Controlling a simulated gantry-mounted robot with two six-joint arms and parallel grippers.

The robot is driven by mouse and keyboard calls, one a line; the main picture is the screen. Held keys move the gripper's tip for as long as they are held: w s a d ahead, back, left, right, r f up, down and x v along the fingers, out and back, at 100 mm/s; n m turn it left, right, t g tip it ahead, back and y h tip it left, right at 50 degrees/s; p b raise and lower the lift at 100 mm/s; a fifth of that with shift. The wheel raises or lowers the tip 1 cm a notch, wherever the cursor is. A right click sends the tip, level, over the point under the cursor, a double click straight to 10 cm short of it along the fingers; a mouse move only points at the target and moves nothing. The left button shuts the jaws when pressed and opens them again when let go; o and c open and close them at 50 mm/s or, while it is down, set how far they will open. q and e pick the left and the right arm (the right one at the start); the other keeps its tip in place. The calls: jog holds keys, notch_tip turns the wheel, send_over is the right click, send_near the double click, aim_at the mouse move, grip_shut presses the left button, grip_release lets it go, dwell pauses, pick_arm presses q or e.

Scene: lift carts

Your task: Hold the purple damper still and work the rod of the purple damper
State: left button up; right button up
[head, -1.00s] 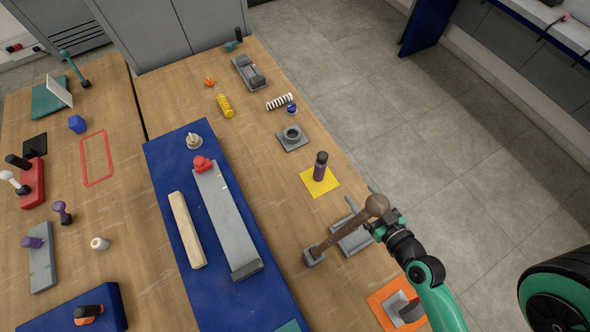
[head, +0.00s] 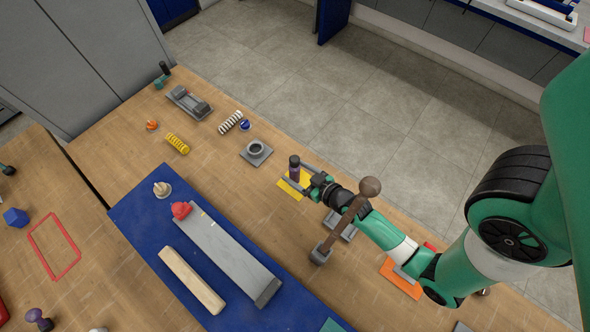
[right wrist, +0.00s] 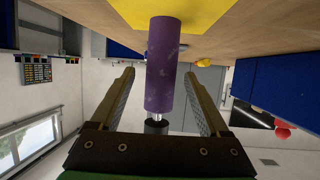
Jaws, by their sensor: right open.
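The purple damper (head: 294,168) stands upright on a yellow mat (head: 291,191) near the table's right edge. In the right wrist view, which is upside down, the purple body (right wrist: 163,65) shows with a short bright rod (right wrist: 157,117) and a black end cap (right wrist: 157,127). My right gripper (head: 293,174) is open, with one finger on each side of the damper; in the wrist view, gaps show between the fingers and the body. My left gripper is not in view.
A brown-knobbed lever (head: 369,187) on a grey base stands close beside my right arm. An orange mat (head: 402,277) lies nearer. A grey ring block (head: 256,150) and springs lie beyond the damper. A blue mat (head: 130,211) holds a long grey block and a wooden bar.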

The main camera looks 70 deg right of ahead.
jog(key=shift+w+d+f, duration=0.25)
jog(key=shift+w, duration=0.3)
jog(key=shift+c, duration=0.3)
jog(key=shift+c, duration=1.3)
jog(key=shift+c, duration=0.3)
grip_shut()
